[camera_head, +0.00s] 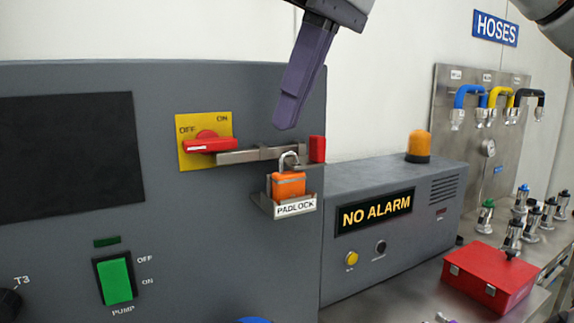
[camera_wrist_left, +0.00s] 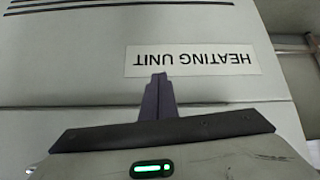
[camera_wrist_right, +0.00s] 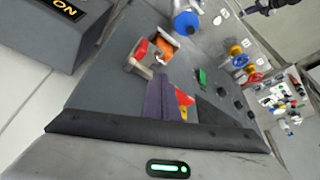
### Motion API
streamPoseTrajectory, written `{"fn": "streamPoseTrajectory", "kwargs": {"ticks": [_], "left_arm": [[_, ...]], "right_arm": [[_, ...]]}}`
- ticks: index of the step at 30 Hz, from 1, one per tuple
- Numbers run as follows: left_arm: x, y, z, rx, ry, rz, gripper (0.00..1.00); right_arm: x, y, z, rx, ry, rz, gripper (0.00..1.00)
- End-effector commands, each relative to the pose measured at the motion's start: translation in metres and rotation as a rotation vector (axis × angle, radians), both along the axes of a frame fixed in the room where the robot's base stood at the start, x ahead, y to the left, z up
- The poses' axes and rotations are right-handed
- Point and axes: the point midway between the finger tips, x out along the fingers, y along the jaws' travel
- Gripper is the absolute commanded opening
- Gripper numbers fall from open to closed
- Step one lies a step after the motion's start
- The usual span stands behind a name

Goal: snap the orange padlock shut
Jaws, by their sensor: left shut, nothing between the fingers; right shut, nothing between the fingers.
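The orange padlock (camera_head: 288,184) sits upright in a small metal holder (camera_head: 264,204) labelled PADLOCK on the grey panel. Its metal shackle stands up at the right end of the metal hasp bar (camera_head: 245,156); I cannot tell whether it is latched. My right gripper (camera_head: 285,126) is shut and empty, above the padlock and apart from it. In the right wrist view the padlock (camera_wrist_right: 166,46) lies beyond the shut fingertips (camera_wrist_right: 157,77). My left gripper (camera_wrist_left: 160,76) is shut and empty in the left wrist view, in front of a HEATING UNIT label (camera_wrist_left: 190,61).
A red switch handle (camera_head: 208,144) on a yellow plate is left of the padlock, and a red block (camera_head: 317,149) is just right of it. The NO ALARM box (camera_head: 393,210) and red case (camera_head: 490,278) stand at right. A green pump switch (camera_head: 114,280) is below left.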

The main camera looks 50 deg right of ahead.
Motion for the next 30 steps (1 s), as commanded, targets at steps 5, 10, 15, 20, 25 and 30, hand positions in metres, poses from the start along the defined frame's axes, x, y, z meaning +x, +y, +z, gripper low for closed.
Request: {"fn": "streamPoseTrajectory", "kwargs": {"ticks": [5, 10, 15, 20, 25, 30], "left_arm": [[0.001, 0.000, 0.000, -0.001, -0.004, 0.000, 0.00], [0.001, 0.000, 0.000, -0.001, -0.003, 0.000, 0.00], [0.001, 0.000, 0.000, 0.000, -0.002, 0.000, 0.00], [0.001, 0.000, -0.001, 0.000, -0.001, 0.000, 0.00], [0.000, 0.000, -0.001, 0.000, -0.001, 0.000, 0.00], [0.000, 0.000, -0.001, 0.000, 0.000, 0.000, 0.00]], "right_arm": [[0.000, 0.000, 0.015, 0.000, -0.001, -0.001, 0.00], [0.000, 0.000, 0.028, -0.001, 0.000, -0.001, 0.00], [0.000, 0.000, 0.037, -0.001, 0.001, -0.001, 0.00], [0.000, 0.000, 0.039, 0.000, 0.001, 0.000, 0.00], [0.000, 0.000, 0.039, 0.000, 0.001, 0.000, 0.00], [0.000, 0.000, 0.039, 0.000, 0.000, 0.000, 0.00]]}}
